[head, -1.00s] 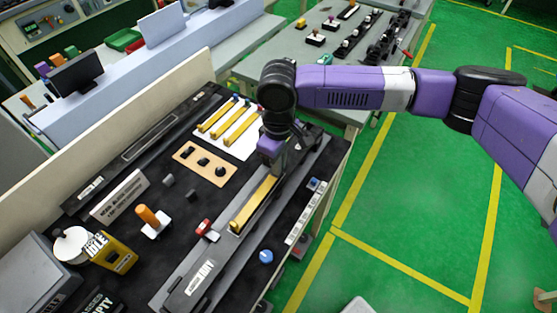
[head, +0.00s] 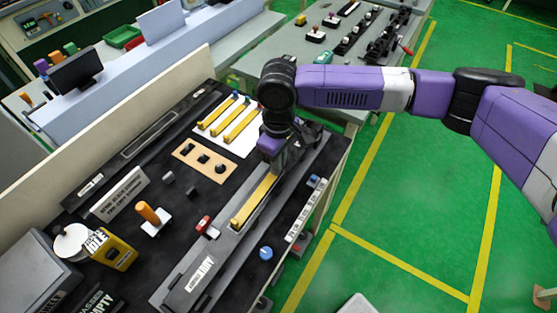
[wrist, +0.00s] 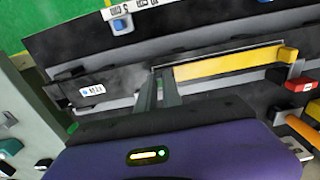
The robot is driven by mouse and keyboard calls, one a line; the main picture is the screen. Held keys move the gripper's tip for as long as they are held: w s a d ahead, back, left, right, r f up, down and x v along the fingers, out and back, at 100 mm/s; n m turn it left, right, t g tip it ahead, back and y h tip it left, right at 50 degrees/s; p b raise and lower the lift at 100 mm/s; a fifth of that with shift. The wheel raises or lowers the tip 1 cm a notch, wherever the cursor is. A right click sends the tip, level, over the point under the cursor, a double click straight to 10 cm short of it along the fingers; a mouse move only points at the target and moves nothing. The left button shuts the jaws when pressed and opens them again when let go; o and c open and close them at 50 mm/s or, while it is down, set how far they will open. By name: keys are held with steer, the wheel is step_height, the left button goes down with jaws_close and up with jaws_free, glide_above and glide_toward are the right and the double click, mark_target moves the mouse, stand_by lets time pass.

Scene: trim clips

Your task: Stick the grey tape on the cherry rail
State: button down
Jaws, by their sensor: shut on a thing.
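A long yellow rail (head: 254,203) lies in the grey fixture (head: 205,268) on the black bench; it also shows in the wrist view (wrist: 225,64). No rail in view looks cherry-coloured. My gripper (wrist: 158,92) is at the rail's far end in the head view (head: 273,165), beside its left end in the wrist view. Its fingers are close together on something small, hidden between them. I cannot make out grey tape there or elsewhere. I cannot tell whether the held thing touches the rail.
More yellow strips lie on a white sheet (head: 245,145). A tan board (head: 187,153) with dark pieces is beside it. A red clamp piece (head: 203,225), an orange-handled tool (head: 149,215) and a blue knob (head: 266,253) stand near the fixture.

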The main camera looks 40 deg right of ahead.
stand_by(0.4)
steer(key=c, duration=1.4)
jaws_free()
steer(key=shift+c, duration=0.2)
steer(key=shift+r, duration=0.1)
step_height(320, 180, up, 8)
steer(key=shift+f+b, duration=0.2)
steer(key=shift+b, duration=0.35)
